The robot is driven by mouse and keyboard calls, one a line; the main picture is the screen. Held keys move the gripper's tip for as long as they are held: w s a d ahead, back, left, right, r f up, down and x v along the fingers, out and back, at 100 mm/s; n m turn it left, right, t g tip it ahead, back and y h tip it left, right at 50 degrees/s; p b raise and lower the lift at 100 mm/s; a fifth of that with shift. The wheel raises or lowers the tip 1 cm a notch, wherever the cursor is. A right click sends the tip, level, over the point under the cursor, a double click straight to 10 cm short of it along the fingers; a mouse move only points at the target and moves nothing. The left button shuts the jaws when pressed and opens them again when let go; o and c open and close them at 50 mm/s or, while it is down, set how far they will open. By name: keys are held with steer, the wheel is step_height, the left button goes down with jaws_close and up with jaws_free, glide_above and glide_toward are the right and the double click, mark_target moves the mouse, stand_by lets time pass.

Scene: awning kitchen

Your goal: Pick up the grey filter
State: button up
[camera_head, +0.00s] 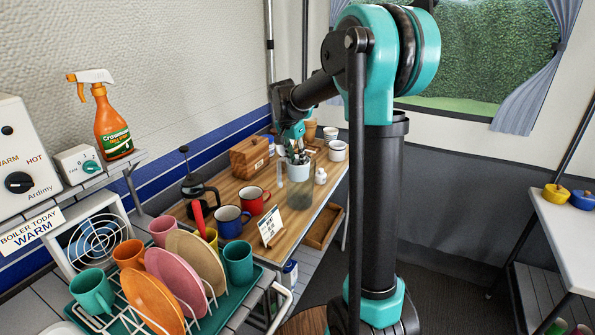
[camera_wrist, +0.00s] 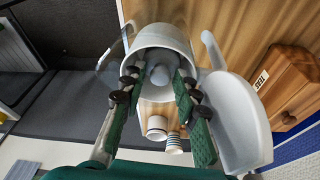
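In the wrist view, a grey, rounded piece (camera_wrist: 160,74), which looks like the filter, sits inside the round mouth of a pale grey-white vessel (camera_wrist: 152,36). My gripper (camera_wrist: 162,92) is open, with green-padded fingers on either side of the vessel's mouth. I see nothing clearly held, and I cannot tell whether the pads touch anything. In the head view, a translucent grey jug (camera_head: 300,194) stands near the front edge of the wooden counter (camera_head: 235,188). My gripper reaches down over the counter behind it; its fingertips are hard to make out there.
A wooden box (camera_head: 249,157) with a label stands left of the gripper, also in the wrist view (camera_wrist: 290,85). Red (camera_head: 252,201) and blue mugs (camera_head: 231,221), a French press (camera_head: 199,192) and a small sign (camera_head: 270,226) are near. Cups (camera_head: 337,151) stand behind.

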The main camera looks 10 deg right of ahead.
jaws_close()
steer(key=shift+r, duration=0.1)
stand_by(0.3)
